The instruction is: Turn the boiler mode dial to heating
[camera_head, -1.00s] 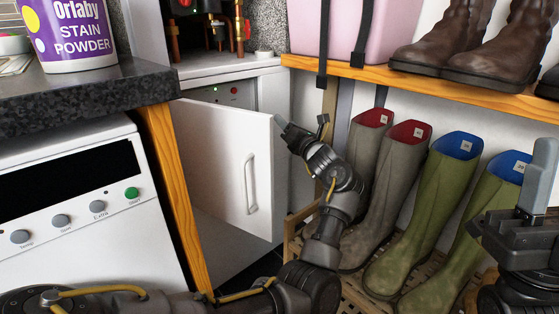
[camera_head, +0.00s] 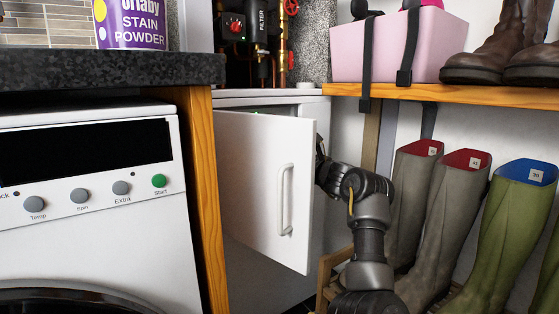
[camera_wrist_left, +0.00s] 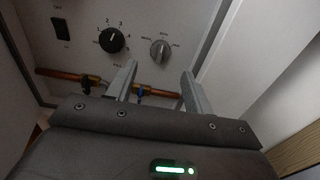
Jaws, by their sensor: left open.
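In the left wrist view, a grey dial (camera_wrist_left: 160,50) with small word labels sits on a pale panel inside the cabinet. The words are too blurred to read surely. Its pointer looks roughly upright. A black dial (camera_wrist_left: 112,40) with numbers around it is to its left. My left gripper (camera_wrist_left: 158,86) is open and empty. Its fingers point at the panel, below the grey dial and apart from it. In the head view, the left gripper (camera_head: 321,150) is at the right edge of the partly open white door (camera_head: 255,180), mostly hidden. The door hides the dials there.
A black switch (camera_wrist_left: 61,28) is at the panel's left. The cabinet's side wall is close on the right. Wellies (camera_head: 455,215) stand right of my arm; a washing machine (camera_head: 90,210) is left.

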